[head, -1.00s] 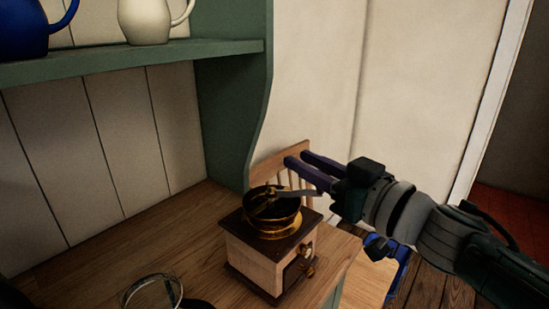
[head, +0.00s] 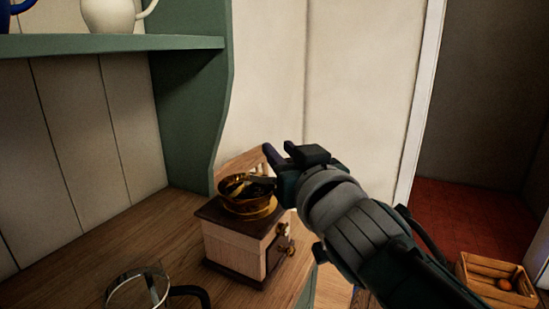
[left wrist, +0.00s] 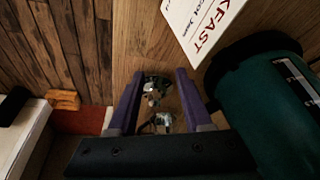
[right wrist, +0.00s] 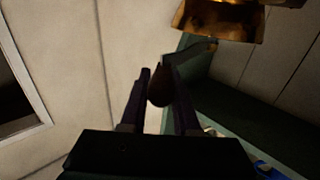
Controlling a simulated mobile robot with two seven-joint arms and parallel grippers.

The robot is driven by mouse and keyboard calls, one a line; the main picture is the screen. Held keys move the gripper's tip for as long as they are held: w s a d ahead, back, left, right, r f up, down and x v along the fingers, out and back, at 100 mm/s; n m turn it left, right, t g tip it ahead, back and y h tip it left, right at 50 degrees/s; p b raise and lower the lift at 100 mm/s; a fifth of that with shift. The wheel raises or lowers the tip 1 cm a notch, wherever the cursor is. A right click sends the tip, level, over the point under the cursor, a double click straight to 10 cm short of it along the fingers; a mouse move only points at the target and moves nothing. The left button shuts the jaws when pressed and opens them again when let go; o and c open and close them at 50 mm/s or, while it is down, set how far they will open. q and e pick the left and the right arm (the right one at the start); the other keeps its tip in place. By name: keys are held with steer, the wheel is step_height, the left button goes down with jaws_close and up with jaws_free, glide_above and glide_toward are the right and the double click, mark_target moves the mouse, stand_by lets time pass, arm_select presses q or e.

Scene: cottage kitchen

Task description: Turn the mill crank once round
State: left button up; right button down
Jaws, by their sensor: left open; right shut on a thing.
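The coffee mill (head: 232,245) stands on the wooden counter, with a pale wooden body, dark top and brass bowl (head: 250,206). Its crank (head: 262,181) reaches from the bowl towards my right gripper (head: 276,158). In the right wrist view, the crank's dark knob (right wrist: 160,88) sits between the two fingers of my right gripper (right wrist: 160,92), which is shut on it. The brass bowl (right wrist: 218,20) shows above. In the head view the arm hides the knob. My left gripper (left wrist: 158,100) is open, with nothing held between its fingers, and shows only in the left wrist view.
A glass vessel with a dark handle (head: 138,290) stands on the counter at the front. A green shelf (head: 110,44) bears a cream jug (head: 108,15). A wooden crate (head: 490,281) lies on the floor at the right. A printed card (left wrist: 196,22) is near my left gripper.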

stand_by(0.3)
steer(key=c, duration=0.6)
jaws_free()
steer(key=shift+c, duration=0.2)
